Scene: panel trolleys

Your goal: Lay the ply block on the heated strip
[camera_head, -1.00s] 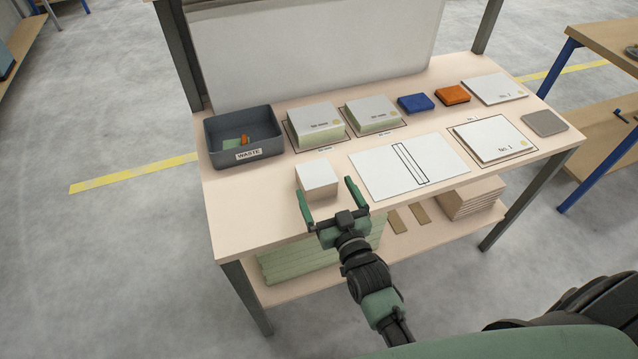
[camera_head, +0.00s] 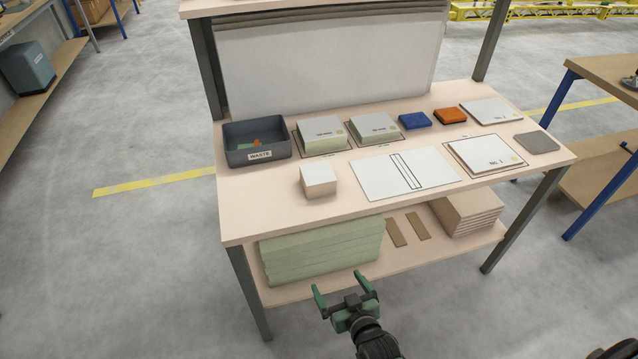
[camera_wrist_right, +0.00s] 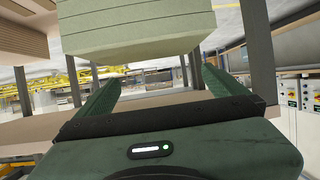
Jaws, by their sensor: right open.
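The heated strip (camera_head: 407,171) is a narrow black-outlined band across a white sheet (camera_head: 376,174) to the right of the block. The strip is bare. My right gripper (camera_head: 341,284) is open and empty, in front of the bench and low, near the lower shelf's front edge, well apart from the block. In the right wrist view the open fingers (camera_wrist_right: 160,80) face the green stack on the shelf. My left gripper is not in view.
A grey waste bin (camera_head: 286,149) stands at the back left. Two labelled stacks (camera_head: 322,137), a blue block (camera_head: 414,121), an orange block (camera_head: 450,116) and a No. 1 panel (camera_head: 487,151) stand on the bench. The lower shelf (camera_head: 330,286) holds green boards (camera_head: 322,252).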

